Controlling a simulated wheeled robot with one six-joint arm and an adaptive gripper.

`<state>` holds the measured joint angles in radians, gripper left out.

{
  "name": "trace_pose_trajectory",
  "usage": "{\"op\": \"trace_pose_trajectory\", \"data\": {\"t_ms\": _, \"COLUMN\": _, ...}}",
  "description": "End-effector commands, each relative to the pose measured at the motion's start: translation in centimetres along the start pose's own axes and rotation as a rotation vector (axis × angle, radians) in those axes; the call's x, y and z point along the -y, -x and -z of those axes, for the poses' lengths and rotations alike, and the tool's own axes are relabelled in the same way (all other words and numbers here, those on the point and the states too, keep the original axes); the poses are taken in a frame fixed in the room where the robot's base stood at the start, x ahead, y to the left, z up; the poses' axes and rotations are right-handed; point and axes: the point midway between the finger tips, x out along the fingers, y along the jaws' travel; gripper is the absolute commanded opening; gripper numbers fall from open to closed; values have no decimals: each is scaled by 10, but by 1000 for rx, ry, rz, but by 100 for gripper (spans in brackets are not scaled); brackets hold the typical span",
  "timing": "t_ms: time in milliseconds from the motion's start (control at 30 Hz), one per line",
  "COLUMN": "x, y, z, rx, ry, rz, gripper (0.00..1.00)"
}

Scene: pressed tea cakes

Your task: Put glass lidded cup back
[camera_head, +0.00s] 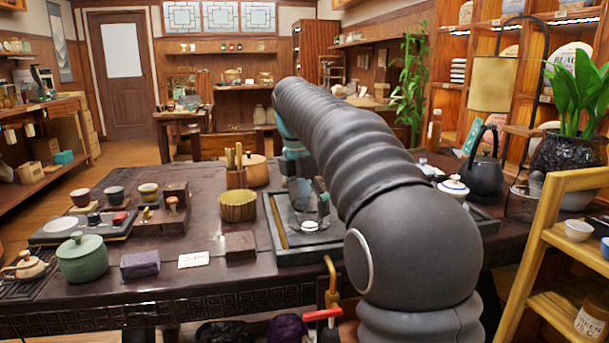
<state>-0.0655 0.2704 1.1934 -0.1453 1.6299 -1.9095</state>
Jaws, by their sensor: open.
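My gripper (308,205) points down over the tray (268,222) on the dark table, its fingers apart. A clear glass vessel, seemingly the glass lidded cup (309,214), shows at the fingers above a small pale disc (310,226). The fingers and my arm cover part of it. I cannot tell whether its lid is on or whether the fingers touch it. A white lidded cup with a dark knob (453,187) stands right of my arm.
Left of the tray stand a gold bowl (238,206), a brown block (240,245), and a green lidded jar (82,258). A dark kettle (484,174) stands at right. A wooden shelf (560,238) borders the right side. My arm hides the table's middle right.

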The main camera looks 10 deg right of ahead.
Motion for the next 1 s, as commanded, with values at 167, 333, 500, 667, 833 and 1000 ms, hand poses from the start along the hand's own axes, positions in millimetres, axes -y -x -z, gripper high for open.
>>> {"op": "trace_pose_trajectory", "data": {"t_ms": 167, "x": -1, "y": 39, "z": 0, "rx": 1, "ry": 1, "rz": -3, "gripper": 99}}
{"op": "trace_pose_trajectory", "data": {"t_ms": 333, "x": -1, "y": 65, "z": 0, "rx": 1, "ry": 0, "rz": -2, "gripper": 99}}
{"op": "trace_pose_trajectory", "data": {"t_ms": 500, "x": -1, "y": 87, "z": 0, "rx": 1, "ry": 0, "rz": -1, "gripper": 99}}
{"op": "trace_pose_trajectory", "data": {"t_ms": 667, "x": -1, "y": 100, "z": 0, "rx": 1, "ry": 0, "rz": -2, "gripper": 99}}
{"op": "trace_pose_trajectory", "data": {"t_ms": 833, "x": 0, "y": 105, "z": 0, "rx": 1, "ry": 0, "rz": 0, "gripper": 99}}
{"op": "trace_pose_trajectory", "data": {"t_ms": 1000, "x": 2, "y": 107, "z": 0, "rx": 1, "ry": -17, "rz": -5, "gripper": 99}}
